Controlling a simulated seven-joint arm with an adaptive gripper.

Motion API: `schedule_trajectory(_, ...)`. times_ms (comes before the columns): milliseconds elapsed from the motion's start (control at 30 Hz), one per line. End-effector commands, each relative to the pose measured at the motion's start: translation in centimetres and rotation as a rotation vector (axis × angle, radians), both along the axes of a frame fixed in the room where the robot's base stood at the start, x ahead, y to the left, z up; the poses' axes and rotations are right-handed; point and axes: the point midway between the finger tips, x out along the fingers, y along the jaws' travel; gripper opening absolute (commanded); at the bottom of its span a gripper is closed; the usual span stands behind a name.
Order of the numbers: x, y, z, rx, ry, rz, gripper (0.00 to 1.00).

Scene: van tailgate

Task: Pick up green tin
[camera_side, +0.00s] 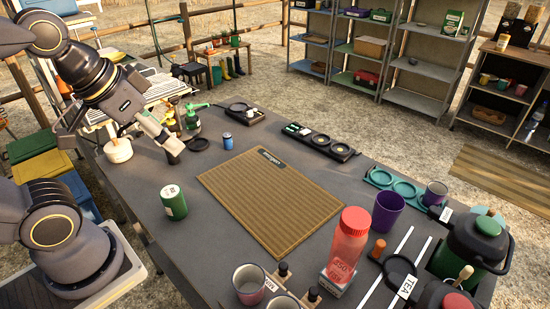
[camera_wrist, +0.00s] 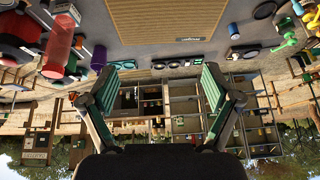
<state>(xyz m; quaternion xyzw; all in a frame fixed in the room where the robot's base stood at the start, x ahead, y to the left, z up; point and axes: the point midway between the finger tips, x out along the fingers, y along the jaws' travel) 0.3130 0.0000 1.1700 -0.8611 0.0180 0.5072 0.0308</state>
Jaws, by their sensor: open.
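The green tin (camera_side: 173,203), a short dark green cylinder with a pale lid, stands upright on the grey table, left of the ribbed brown mat (camera_side: 270,190). I cannot make it out in the wrist view. My gripper (camera_side: 172,143) is over the far left part of the table, behind the tin and apart from it. In the wrist view my gripper (camera_wrist: 160,78) shows two green-padded fingers spread wide with nothing between them. That view looks outward across the table toward the shelves, with the scene upside down.
A cream pot (camera_side: 118,150), green spray bottle (camera_side: 193,116) and blue can (camera_side: 228,142) stand near my gripper. A red bottle (camera_side: 347,245), purple cup (camera_side: 388,212) and large green jug (camera_side: 473,245) crowd the right. The table around the tin is clear.

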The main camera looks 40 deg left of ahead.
Motion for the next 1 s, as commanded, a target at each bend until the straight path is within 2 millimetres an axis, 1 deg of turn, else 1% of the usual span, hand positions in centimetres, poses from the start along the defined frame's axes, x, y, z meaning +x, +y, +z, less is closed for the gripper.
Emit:
schedule_trajectory(33,0.6,0.0,0.5,0.028,-0.021,-0.047,0.89)
schedule_trajectory(67,1.1,0.1,0.5,0.051,-0.017,-0.080,0.89)
schedule_trajectory(167,3.0,1.4,-0.6,0.112,0.038,-0.137,0.89)
schedule_trajectory(267,4.7,3.5,-2.6,0.149,0.124,-0.160,0.89)
schedule_trajectory(367,5.9,6.4,-5.5,0.153,0.231,-0.157,0.89)
schedule_trajectory(400,6.1,7.6,-6.8,0.144,0.275,-0.150,0.89)
schedule_trajectory(500,5.9,10.4,-10.1,0.102,0.377,-0.112,0.89)
schedule_trajectory(633,4.7,12.5,-13.2,0.034,0.469,-0.042,0.89)
schedule_trajectory(733,3.8,13.3,-14.5,0.002,0.505,-0.007,0.89)
schedule_trajectory(867,3.5,13.5,-16.0,-0.006,0.513,0.006,0.89)
schedule_trajectory(967,3.5,13.5,-18.2,-0.007,0.515,0.005,0.89)
schedule_trajectory(1000,3.5,13.5,-19.2,-0.008,0.516,0.005,0.89)
